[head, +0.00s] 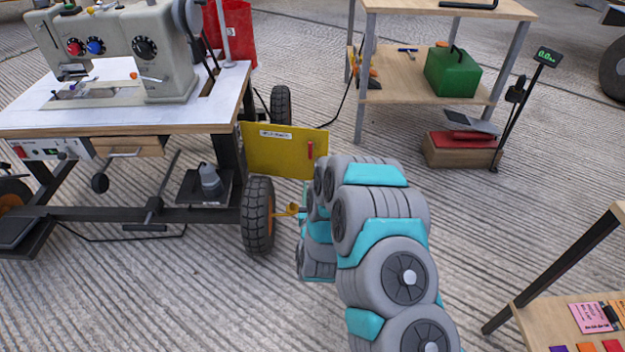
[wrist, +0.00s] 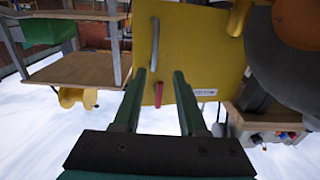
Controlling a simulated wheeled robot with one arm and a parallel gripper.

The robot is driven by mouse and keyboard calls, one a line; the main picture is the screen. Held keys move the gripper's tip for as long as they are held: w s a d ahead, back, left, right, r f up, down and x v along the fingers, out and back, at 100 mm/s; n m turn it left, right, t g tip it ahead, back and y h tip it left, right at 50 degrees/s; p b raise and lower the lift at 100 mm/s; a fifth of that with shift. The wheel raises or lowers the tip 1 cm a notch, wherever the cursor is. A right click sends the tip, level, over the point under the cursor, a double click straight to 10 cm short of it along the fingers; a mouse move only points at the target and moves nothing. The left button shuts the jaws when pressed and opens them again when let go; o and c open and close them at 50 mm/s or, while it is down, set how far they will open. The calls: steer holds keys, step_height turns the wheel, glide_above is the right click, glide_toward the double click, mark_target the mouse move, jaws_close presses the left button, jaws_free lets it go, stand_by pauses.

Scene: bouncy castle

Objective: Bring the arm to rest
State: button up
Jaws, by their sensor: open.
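My arm (head: 385,230), grey with turquoise bands, reaches forward from the bottom of the head view, bent, toward the yellow panel beside the sewing cart. In the head view its far end is hidden behind its own links. In the wrist view my gripper (wrist: 160,74) has two dark green fingers standing apart, with nothing held between them. A yellow panel (wrist: 200,50) fills the view beyond the fingers. A red piece (wrist: 159,94) on it shows between the fingers. I cannot tell the gap from fingertips to panel.
The sewing machine table (head: 215,110) stands at left, its black wheel (head: 258,215) close to my arm. A wooden shelf (head: 410,92) with a green box (head: 452,72) stands behind. A low table (head: 535,318) is at lower right. Floor between arm and low table is clear.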

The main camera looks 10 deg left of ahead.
steer(key=shift+s+d, duration=0.1)
steer(key=shift+s, duration=0.45)
steer(key=shift+r, duration=0.1)
steer(key=s+d+r+g+p, duration=0.3)
steer(key=d+r+g, duration=0.15)
steer(key=r, duration=0.35)
steer(key=s+d+r+g+p, duration=0.3)
steer(key=s+r+g, duration=0.15)
steer(key=r, duration=0.35)
steer(key=s+d+r+g+h+p, duration=0.1)
steer(key=s+d+r, duration=0.4)
steer(key=s, duration=0.7)
steer(key=s+d+r+m+g+h+p, duration=0.1)
steer(key=s+d+r+g+p, duration=0.2)
steer(key=s, duration=0.9)
steer(key=s+d+r+m+g+h+p, duration=0.1)
steer(key=s+d+r+g, duration=0.5)
steer(key=s+d+r, duration=0.3)
steer(key=s+d, duration=0.3)
steer(key=shift+d+r+h+p, duration=0.15)
steer(key=shift+d+h+p, duration=0.15)
steer(key=shift+h+p, duration=0.1)
steer(key=shift+w, duration=0.1)
